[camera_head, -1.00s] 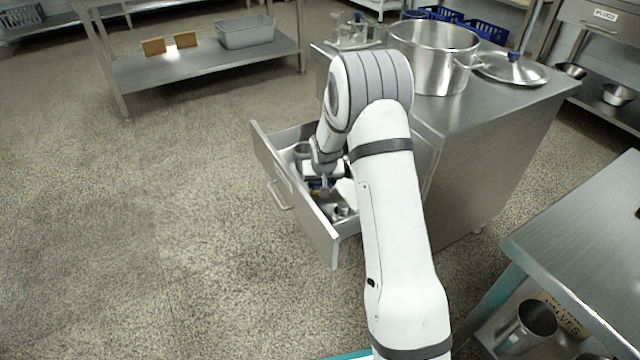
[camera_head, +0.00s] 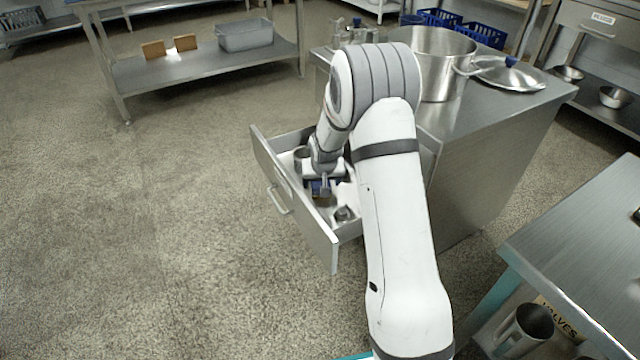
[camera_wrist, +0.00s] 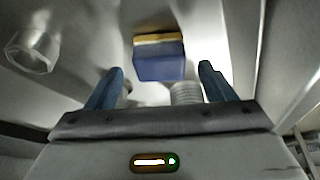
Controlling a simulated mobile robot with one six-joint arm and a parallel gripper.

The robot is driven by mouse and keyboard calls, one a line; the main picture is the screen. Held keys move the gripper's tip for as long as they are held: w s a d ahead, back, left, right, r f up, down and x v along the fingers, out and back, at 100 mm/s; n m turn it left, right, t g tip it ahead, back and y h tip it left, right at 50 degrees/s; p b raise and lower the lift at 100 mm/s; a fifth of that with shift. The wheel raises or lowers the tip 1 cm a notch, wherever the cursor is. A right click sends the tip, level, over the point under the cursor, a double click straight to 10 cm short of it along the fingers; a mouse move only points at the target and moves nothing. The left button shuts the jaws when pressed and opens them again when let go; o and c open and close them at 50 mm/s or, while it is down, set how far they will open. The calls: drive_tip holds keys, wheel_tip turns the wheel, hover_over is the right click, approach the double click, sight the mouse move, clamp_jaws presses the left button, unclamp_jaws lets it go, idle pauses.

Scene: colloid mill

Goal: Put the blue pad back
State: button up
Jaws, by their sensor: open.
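The blue pad (camera_wrist: 158,65), a blue block with a tan layer along one edge, lies in the open drawer, ahead of my fingertips in the wrist view. A bit of its blue shows in the head view (camera_head: 317,186), partly hidden by my gripper. My gripper (camera_wrist: 155,80) is open, one blue finger on each side of the picture, with nothing between them; the pad appears beyond the tips and apart from them. In the head view my gripper (camera_head: 326,185) is down inside the drawer (camera_head: 293,200).
A metal cup (camera_head: 301,158) and a small metal part (camera_head: 343,214) are also in the drawer. The drawer walls stand close around my gripper. A large pot (camera_head: 440,65) and a lid (camera_head: 510,74) are on the cabinet top. Open floor lies left of the drawer.

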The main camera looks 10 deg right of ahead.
drive_tip(key=s+r+g+p, duration=0.1)
drive_tip(key=s+r+p, duration=0.1)
drive_tip(key=s+r, duration=1.55)
drive_tip(key=s+r+g, duration=0.1)
drive_tip(key=s+r, duration=0.1)
drive_tip(key=s, duration=0.7)
drive_tip(key=s+r+n+g, duration=0.1)
drive_tip(key=s+r, duration=0.1)
drive_tip(key=s, duration=0.7)
drive_tip(key=shift+s+a+r, duration=0.15)
drive_tip(key=shift+s+r, duration=0.15)
wheel_tip(320, 180, up, 54)
drive_tip(key=s+t+p, duration=0.1)
drive_tip(key=t+p, duration=0.1)
drive_tip(key=p, duration=4.6)
drive_tip(key=shift+s+r, duration=0.1)
